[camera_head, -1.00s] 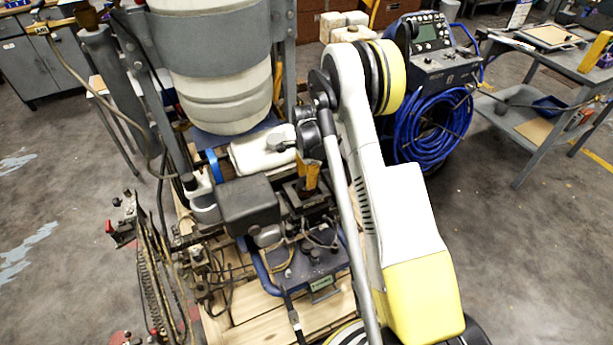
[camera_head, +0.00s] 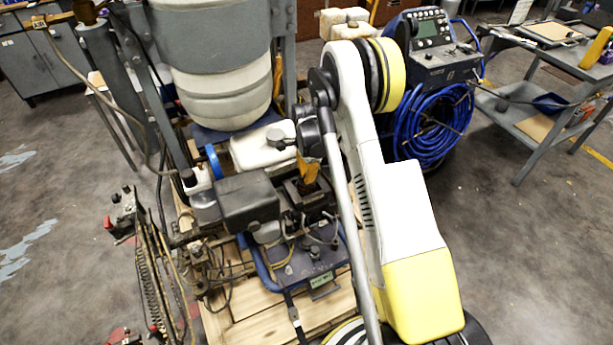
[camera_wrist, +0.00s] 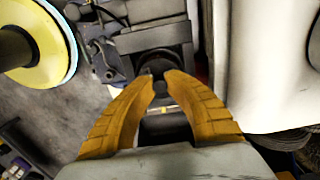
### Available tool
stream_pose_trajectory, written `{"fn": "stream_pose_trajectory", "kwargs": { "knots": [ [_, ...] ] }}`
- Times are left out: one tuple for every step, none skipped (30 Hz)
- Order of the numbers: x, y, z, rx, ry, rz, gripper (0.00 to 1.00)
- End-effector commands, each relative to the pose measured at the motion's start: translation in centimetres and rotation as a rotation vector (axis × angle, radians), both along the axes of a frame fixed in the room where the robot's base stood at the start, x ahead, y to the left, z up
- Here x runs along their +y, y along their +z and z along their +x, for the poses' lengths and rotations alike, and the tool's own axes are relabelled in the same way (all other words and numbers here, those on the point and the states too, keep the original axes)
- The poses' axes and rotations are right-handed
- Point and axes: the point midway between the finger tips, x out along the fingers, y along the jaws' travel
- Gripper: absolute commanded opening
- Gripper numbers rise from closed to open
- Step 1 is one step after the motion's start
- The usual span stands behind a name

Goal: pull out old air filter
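My gripper (camera_head: 306,182) reaches down over the engine of the line striper in the head view. Its two orange fingers show large in the wrist view (camera_wrist: 160,78) and lean in toward each other. A small dark round piece (camera_wrist: 159,88) shows between their tips. I cannot tell whether the fingers press on it. Just beyond the tips is a dark, squarish housing (camera_wrist: 158,40) with a round part in it. In the head view a dark square frame (camera_head: 318,194) lies under the fingers. I cannot clearly make out the old air filter; the fingers partly hide that spot.
A black box-shaped engine part (camera_head: 247,203) is left of the gripper. A white tank (camera_head: 262,146) is close behind it, and a large pale drum (camera_head: 215,65) stands further back. Blue coiled hose (camera_head: 430,125) hangs at right. Open floor (camera_head: 535,255) lies at the right.

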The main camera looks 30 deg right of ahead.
Motion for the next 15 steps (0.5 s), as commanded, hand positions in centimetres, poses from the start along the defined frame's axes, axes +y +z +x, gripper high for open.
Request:
{"fn": "stream_pose_trajectory", "kwargs": {
  "knots": [
    [0.0,0.01,0.0,0.0,0.0,0.0,0.0],
    [0.0,0.02,0.0,0.0,0.0,0.0,0.0],
    [0.0,0.03,0.0,0.0,0.0,0.0,0.0],
    [0.0,0.06,0.0,0.0,0.0,0.0,0.0],
    [0.0,0.09,0.0,0.0,0.0,0.0,0.0],
    [0.0,0.15,0.0,0.0,0.0,0.0,0.0],
    [0.0,0.2,0.0,0.0,0.0,0.0,0.0],
    [0.0,0.26,0.0,0.0,0.0,0.0,0.0],
    [0.0,0.34,0.0,0.0,0.0,0.0,0.0],
    [0.0,0.41,0.0,0.0,0.0,0.0,0.0],
    [0.0,0.48,0.0,0.0,0.0,0.0,0.0],
    [0.0,0.57,0.0,0.0,0.0,0.0,0.0],
    [0.0,0.63,0.0,0.0,0.0,0.0,0.0],
    [0.0,0.7,0.0,0.0,0.0,0.0,0.0],
    [0.0,0.79,0.0,0.0,0.0,0.0,0.0]
  ]
}}
